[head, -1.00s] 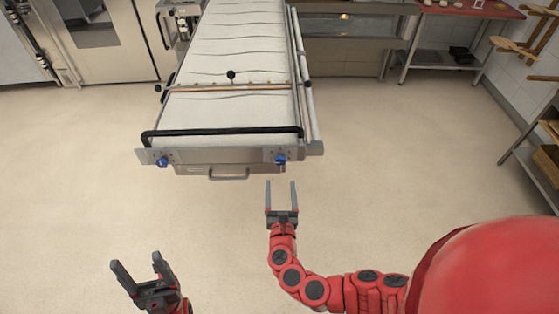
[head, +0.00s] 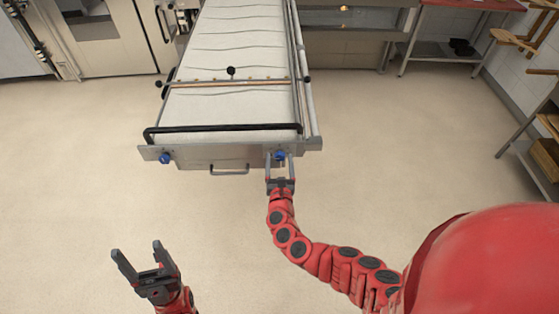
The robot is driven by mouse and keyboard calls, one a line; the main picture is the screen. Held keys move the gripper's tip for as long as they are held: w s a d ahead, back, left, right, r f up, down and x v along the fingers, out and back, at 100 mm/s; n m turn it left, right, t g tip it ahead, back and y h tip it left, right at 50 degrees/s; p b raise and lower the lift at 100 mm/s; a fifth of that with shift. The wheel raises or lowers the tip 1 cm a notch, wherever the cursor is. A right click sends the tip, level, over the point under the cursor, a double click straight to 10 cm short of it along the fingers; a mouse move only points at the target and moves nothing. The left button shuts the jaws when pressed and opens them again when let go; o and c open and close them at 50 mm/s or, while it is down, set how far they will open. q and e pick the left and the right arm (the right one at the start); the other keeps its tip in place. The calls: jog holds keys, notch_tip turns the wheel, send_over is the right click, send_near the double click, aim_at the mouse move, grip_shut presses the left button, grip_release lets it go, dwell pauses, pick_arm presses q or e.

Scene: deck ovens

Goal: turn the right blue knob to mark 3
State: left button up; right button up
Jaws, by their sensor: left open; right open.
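The right blue knob (head: 280,155) sits on the front panel of the long loader with the white belt. My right gripper (head: 280,163) is open, with one finger on each side of this knob. I cannot tell whether the fingers touch it. The marks around the knob are too small to read. The left blue knob (head: 165,158) is on the same panel, further left. My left gripper (head: 138,254) is open and empty above the floor at the lower left, apart from the loader.
The loader's white belt (head: 225,105) runs away from me, with a black bar (head: 222,131) across its near end. A metal handle (head: 229,171) hangs below the panel between the knobs. A red-topped table (head: 455,30) stands at the back right. The floor nearby is clear.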

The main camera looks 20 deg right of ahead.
grip_shut()
jog(key=shift+d+f+m+b, duration=0.15)
jog(key=shift+m+b, duration=0.35)
jog(key=shift+b, duration=0.3)
jog(key=m+b, duration=1.2)
jog(key=b, duration=0.2)
jog(key=shift+f+b, duration=0.1)
jog(key=shift+b, duration=0.2)
jog(key=shift+r+m+b, duration=0.2)
jog(key=shift+m+b, duration=1.55)
jog(key=shift+m, duration=0.15)
grip_release()
jog(key=shift+r, duration=0.1)
